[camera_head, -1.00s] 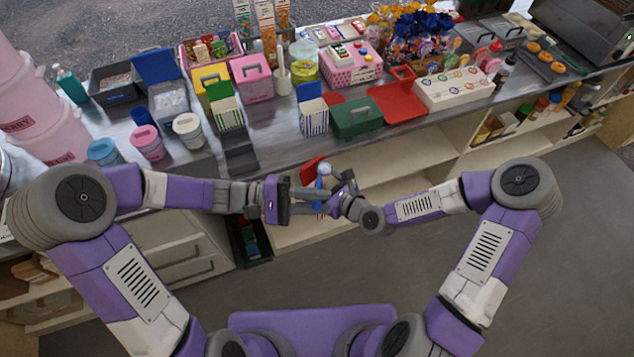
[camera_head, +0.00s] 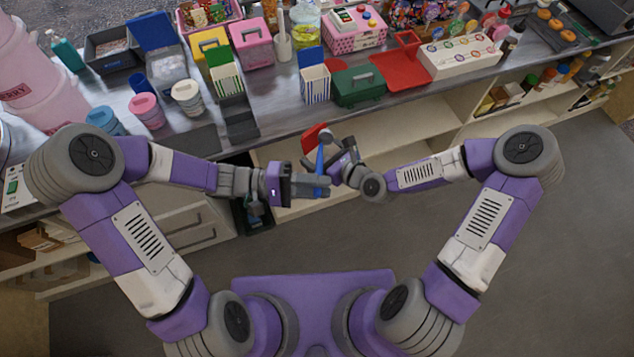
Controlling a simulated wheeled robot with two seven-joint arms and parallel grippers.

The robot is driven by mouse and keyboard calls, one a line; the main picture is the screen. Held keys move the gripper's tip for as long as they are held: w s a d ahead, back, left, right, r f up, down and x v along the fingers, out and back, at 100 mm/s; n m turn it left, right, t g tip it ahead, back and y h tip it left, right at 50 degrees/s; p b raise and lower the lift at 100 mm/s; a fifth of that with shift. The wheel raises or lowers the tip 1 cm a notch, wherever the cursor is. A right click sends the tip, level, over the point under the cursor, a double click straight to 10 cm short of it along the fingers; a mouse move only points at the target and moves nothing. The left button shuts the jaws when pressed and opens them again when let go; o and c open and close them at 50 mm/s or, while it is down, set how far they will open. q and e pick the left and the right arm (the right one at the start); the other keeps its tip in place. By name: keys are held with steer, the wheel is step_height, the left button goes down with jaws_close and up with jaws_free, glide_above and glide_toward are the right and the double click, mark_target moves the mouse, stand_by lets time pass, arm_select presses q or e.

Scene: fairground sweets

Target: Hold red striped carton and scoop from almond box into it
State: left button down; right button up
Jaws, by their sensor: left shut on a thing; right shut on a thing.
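My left gripper (camera_head: 312,187) is shut at the lower end of a blue scoop handle (camera_head: 320,160). The scoop points up the picture, with a small pale head at its top. My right gripper (camera_head: 335,158) is shut just above and to the right, beside the red carton's flap (camera_head: 314,136). The carton appears held there in front of the counter, but its striped body is mostly hidden by the grippers and scoop. A dark box with brownish contents (camera_head: 110,62) at the back left may be the almond box; its contents are too small to tell.
The counter holds a grey box with a blue lid (camera_head: 170,88), a green carton (camera_head: 226,80), a blue striped carton (camera_head: 316,88), a green case (camera_head: 357,94) and a red tray (camera_head: 400,72). Several tubs stand at the left. Open shelves lie below; the floor in front is clear.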

arm_select(q)
steer(key=w+r+n, duration=0.1)
steer(key=r, duration=0.1)
steer(key=w+r+n, duration=0.1)
steer(key=r, duration=0.1)
steer(key=w+r+n, duration=0.1)
steer(key=r+n, duration=0.1)
steer(key=shift+w+d, duration=0.1)
steer(key=shift+d, duration=0.05)
steer(key=w+d+r+n, duration=0.1)
steer(key=w+r+n, duration=0.6)
steer(key=w+n, duration=0.3)
steer(key=shift+w, duration=0.15)
steer(key=shift+d, duration=0.1)
stand_by(0.7)
